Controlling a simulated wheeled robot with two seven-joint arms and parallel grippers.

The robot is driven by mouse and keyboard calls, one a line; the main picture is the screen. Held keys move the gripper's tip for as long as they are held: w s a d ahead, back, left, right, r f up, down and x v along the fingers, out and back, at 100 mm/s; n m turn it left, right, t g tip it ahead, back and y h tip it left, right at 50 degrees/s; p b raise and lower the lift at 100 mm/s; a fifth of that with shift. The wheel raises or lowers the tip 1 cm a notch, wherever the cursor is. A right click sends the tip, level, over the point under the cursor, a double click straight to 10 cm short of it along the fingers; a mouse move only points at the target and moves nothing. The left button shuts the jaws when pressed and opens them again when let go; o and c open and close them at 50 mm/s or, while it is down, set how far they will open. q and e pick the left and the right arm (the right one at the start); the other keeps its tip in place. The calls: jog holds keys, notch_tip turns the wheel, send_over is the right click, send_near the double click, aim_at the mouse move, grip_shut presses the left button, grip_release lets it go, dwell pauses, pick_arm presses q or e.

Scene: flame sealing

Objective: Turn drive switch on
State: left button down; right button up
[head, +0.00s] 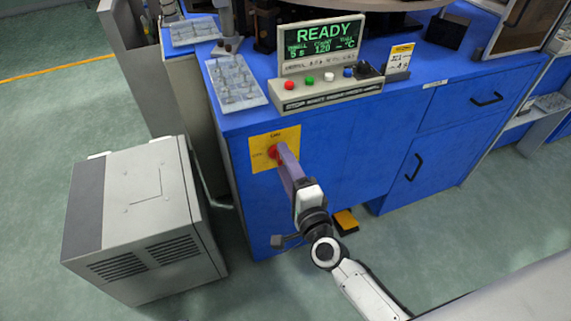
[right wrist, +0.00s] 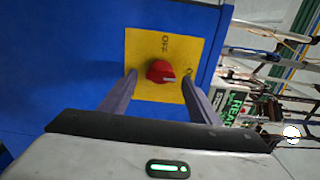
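The drive switch is a red rotary knob (head: 272,152) on a yellow plate (head: 289,136) on the blue cabinet's front. In the right wrist view the knob (right wrist: 158,71) has a white mark on its right side. "OFF" is printed above it, and a label at its right is partly hidden by a finger. My right gripper (head: 284,152) is at the plate. In its wrist view the open fingers (right wrist: 159,76) stand on either side of the knob, with gaps visible. Whether the tips touch the plate is unclear. My left gripper is out of view.
A control box (head: 325,88) with colored buttons and a green READY display (head: 322,41) stands on the blue cabinet (head: 375,130). A grey tray (head: 236,82) lies beside it. A grey floor unit (head: 145,215) stands left of the switch. A yellow pedal (head: 346,220) is on the floor.

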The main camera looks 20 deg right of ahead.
jog(key=shift+s, duration=0.1)
jog(key=s, duration=1)
jog(key=shift+d, duration=0.15)
jog(key=s+a+f+n+g+y+p, duration=0.2)
jog(key=s+a+n+g+y+p, duration=0.3)
jog(key=n, duration=0.6)
jog(key=s+d+f+n+g+h+p, duration=0.1)
jog(key=s+d+f+n+g+h, duration=0.2)
jog(key=s+f+n, duration=0.4)
jog(key=s+n+g, duration=0.1)
jog(key=s+n, duration=0.1)
jog(key=shift+s+d, duration=0.25)
jog(key=shift+s, duration=0.15)
jog(key=shift+f, duration=0.1)
